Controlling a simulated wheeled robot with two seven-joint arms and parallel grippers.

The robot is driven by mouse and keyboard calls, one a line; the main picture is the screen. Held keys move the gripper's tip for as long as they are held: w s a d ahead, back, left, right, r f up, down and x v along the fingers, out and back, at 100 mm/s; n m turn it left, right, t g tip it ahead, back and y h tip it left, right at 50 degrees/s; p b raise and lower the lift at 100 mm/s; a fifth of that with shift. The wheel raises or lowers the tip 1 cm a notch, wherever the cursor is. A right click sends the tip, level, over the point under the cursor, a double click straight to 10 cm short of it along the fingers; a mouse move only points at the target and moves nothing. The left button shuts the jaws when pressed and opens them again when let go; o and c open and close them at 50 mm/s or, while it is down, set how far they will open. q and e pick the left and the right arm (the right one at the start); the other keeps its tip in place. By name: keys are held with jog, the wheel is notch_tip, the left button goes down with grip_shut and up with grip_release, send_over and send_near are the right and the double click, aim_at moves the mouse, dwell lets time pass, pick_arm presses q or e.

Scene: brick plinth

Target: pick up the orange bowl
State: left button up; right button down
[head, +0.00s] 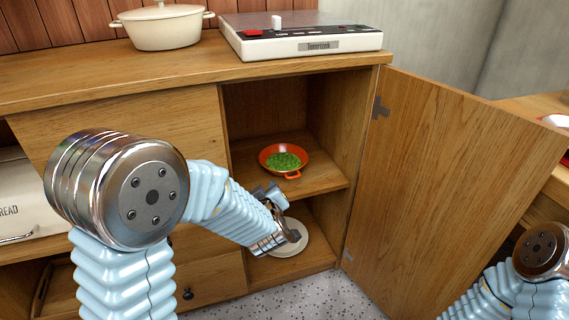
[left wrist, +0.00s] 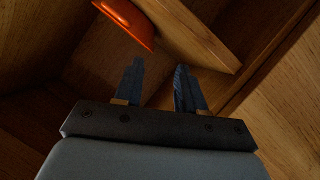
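The orange bowl (head: 285,158) sits on the middle shelf of the open cupboard, with green contents inside and a small handle at its front. Part of its orange side shows at the top of the left wrist view (left wrist: 126,22). My left gripper (head: 280,202) is in front of the cupboard, just below and in front of the bowl, not touching it. In the left wrist view its two fingers (left wrist: 160,88) stand apart with nothing between them. Only part of my right arm shows at the lower right of the head view; its gripper is out of sight.
The shelf (head: 323,178) edge lies close to my left gripper. A pale plate (head: 290,240) is on the compartment floor below. The open door (head: 440,190) stands to the right. A white pot (head: 163,28) and a record player (head: 300,38) are on top.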

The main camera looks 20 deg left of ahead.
pick_arm(q)
jog(key=w+a+r+n, duration=0.1)
jog(key=w+r, duration=0.1)
jog(key=b, duration=0.2)
send_near(264, 165)
jog(key=w+f, duration=0.1)
jog(key=w+a+f, duration=0.1)
jog(key=shift+w+a+y, duration=0.15)
jog(key=shift+w+y, duration=0.25)
jog(key=x, duration=0.5)
jog(key=shift+w+r+b, duration=0.15)
jog(key=shift+w+b, duration=0.25)
jog(key=shift+w, duration=0.15)
pick_arm(e)
jog(key=x, duration=0.3)
jog(key=shift+w+d+f, duration=0.15)
jog(key=shift+w+d, duration=0.05)
jog(key=shift+w, duration=0.1)
pick_arm(q)
jog(key=shift+c, duration=0.3)
grip_shut()
